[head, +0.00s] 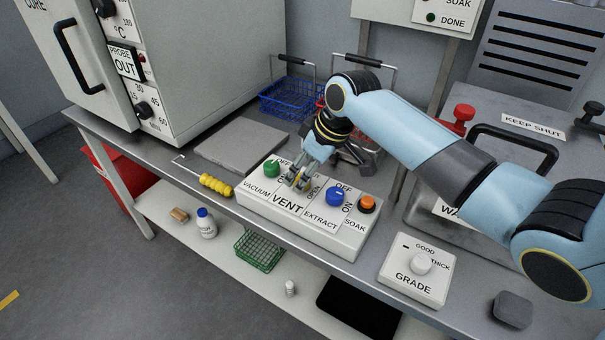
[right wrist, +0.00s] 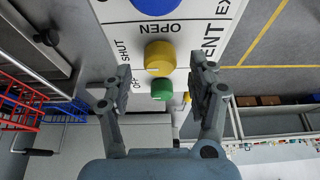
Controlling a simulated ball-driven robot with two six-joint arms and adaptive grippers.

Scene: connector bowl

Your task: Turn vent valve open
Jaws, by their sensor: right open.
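The vent valve is a yellow knob (right wrist: 160,57) on a white control panel (head: 310,222), with OPEN and SHUT printed beside it. In the head view my gripper mostly hides this knob. I cannot tell which word it points to. My right gripper (head: 298,182) is over the VENT section of the panel. In the right wrist view its fingers (right wrist: 160,70) are open, one on each side of the yellow knob, with gaps visible. I cannot tell how far the tips are above the panel. My left gripper is not in view.
On the same panel are a green VACUUM knob (head: 271,168), a blue EXTRACT knob (head: 335,196) and an orange SOAK button (head: 367,204). A yellow-handled tool (head: 216,185) lies at its left. A GRADE box (head: 414,272) stands right. Blue (head: 288,97) and red baskets are behind.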

